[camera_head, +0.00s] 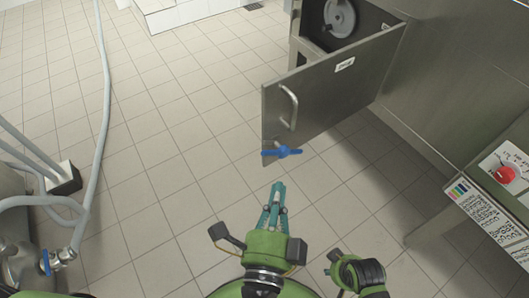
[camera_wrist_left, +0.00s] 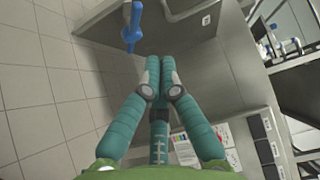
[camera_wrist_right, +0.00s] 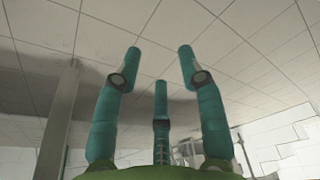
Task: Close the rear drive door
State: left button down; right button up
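The rear drive door (camera_head: 335,88) is a grey metal panel. It stands open, swung out from the machine, with its hinge side at the right. It has a curved handle (camera_head: 288,107) and a blue latch (camera_head: 282,152) at its lower free corner. The blue latch also shows in the left wrist view (camera_wrist_left: 131,27). My left gripper (camera_head: 278,187) is just below the latch in the head view, apart from it. Its teal fingers are together, with nothing between them (camera_wrist_left: 159,65). My right gripper is open and empty in the right wrist view (camera_wrist_right: 160,62); its fingers are hidden in the head view.
The open compartment behind the door holds a grey wheel (camera_head: 339,18). The machine body (camera_head: 455,70) stands at the right, with a red knob (camera_head: 504,174) on its panel. The tiled floor between is clear.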

pick_arm(q)
jog(key=p, duration=0.2)
send_near(275, 127)
jog(key=w+d, duration=0.2)
jog(key=d, duration=0.1)
jog(key=w, duration=0.1)
jog(key=w+a+p, duration=0.1)
jog(key=shift+w+a, duration=0.6)
jog(key=shift+w, duration=0.1)
pick_arm(e)
notch_tip(275, 127, down, 6)
jog(key=s, duration=0.2)
jog(key=shift+s+d+f, duration=0.15)
jog(key=shift+s+d, duration=0.05)
jog(key=shift+s, duration=0.05)
pick_arm(q)
jog(key=shift+a, duration=0.1)
